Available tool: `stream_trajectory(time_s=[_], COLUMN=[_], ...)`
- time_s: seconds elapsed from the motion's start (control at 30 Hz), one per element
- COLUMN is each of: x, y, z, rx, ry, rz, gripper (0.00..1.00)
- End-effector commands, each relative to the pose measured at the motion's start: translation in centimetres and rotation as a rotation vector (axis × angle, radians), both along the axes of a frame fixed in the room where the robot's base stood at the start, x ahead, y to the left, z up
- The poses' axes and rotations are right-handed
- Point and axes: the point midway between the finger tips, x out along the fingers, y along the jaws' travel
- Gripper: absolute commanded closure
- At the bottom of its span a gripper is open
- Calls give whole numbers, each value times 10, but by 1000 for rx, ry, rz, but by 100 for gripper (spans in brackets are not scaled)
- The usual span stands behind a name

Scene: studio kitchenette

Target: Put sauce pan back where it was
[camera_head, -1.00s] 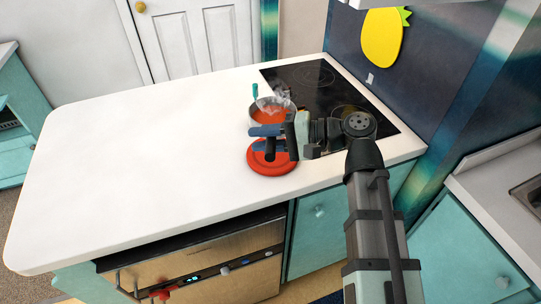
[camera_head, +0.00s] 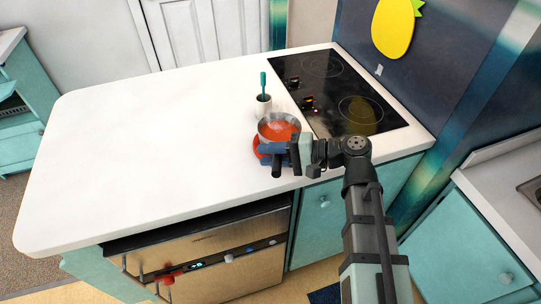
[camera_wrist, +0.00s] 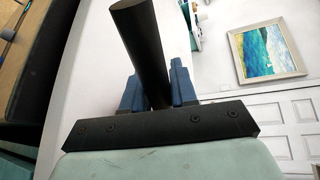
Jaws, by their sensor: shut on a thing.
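The sauce pan (camera_head: 279,127), with a steel rim and orange-red inside, is above or on a red round mat (camera_head: 258,150) on the white counter (camera_head: 160,130). I cannot tell whether it touches the mat, which is mostly hidden under pan and gripper. My gripper (camera_head: 272,154), with blue fingers, is at the near side of the pan. In the wrist view my gripper (camera_wrist: 158,92) is shut on the pan's thick black handle (camera_wrist: 140,35), which runs between the fingers. The pan's bowl is not visible there.
The black cooktop (camera_head: 335,90) lies to the right. The counter's left part is clear. An oven (camera_head: 220,265) with knobs is below the front edge.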

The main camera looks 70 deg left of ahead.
Motion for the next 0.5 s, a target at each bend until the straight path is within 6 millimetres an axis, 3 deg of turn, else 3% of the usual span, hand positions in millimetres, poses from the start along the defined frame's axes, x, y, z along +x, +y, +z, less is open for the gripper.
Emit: stream_trajectory(time_s=[0.5], x=[0], y=[0], z=[-11], rx=[3], ry=[1], rz=[0], gripper=[100])
